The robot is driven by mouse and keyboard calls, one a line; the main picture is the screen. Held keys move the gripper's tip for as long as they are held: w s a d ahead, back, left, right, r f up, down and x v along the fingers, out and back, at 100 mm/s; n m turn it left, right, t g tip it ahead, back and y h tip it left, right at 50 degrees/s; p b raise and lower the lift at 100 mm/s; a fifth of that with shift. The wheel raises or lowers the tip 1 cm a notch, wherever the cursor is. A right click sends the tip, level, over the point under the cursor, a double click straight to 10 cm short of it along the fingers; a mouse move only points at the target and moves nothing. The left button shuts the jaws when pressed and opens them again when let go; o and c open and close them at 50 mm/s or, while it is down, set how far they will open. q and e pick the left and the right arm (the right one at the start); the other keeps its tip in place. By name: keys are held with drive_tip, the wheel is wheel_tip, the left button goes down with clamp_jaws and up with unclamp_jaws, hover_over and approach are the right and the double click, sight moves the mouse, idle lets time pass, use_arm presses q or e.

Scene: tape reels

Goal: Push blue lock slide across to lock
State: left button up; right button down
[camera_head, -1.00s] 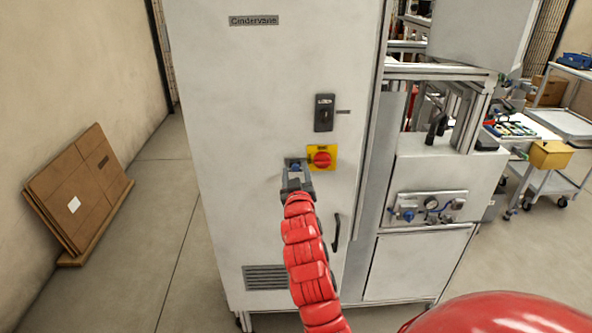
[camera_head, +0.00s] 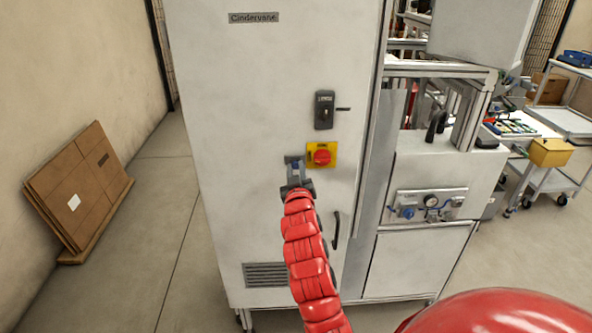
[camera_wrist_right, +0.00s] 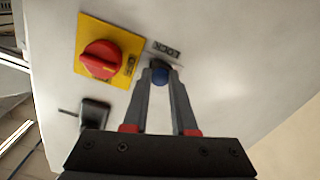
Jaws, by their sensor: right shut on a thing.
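The blue lock slide (camera_wrist_right: 159,76) is a small blue knob on the white cabinet front, beside a small plate marked LOCK (camera_wrist_right: 165,48). My right gripper (camera_head: 295,164) reaches the cabinet just left of the yellow plate. In the right wrist view its two fingertips (camera_wrist_right: 160,66) are shut on the blue slide, one on each side. The fingers partly hide the slide and its track, so its exact position along the track is unclear. My left gripper is not in view.
A red rotary switch (camera_head: 322,157) on a yellow plate sits close to the right of the gripper. A dark latch (camera_head: 324,110) is above it and a door handle (camera_head: 336,230) below. Flat cardboard (camera_head: 80,187) leans on the left wall.

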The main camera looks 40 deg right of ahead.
idle(0.9)
drive_tip(key=shift+s+d+b, duration=0.15)
drive_tip(key=shift+s+d, duration=0.2)
drive_tip(key=shift+d, duration=0.2)
drive_tip(key=shift+s+d+b, duration=0.15)
drive_tip(key=shift+s+d, duration=0.15)
drive_tip(key=shift+d, duration=0.2)
drive_tip(key=c, duration=0.7)
unclamp_jaws()
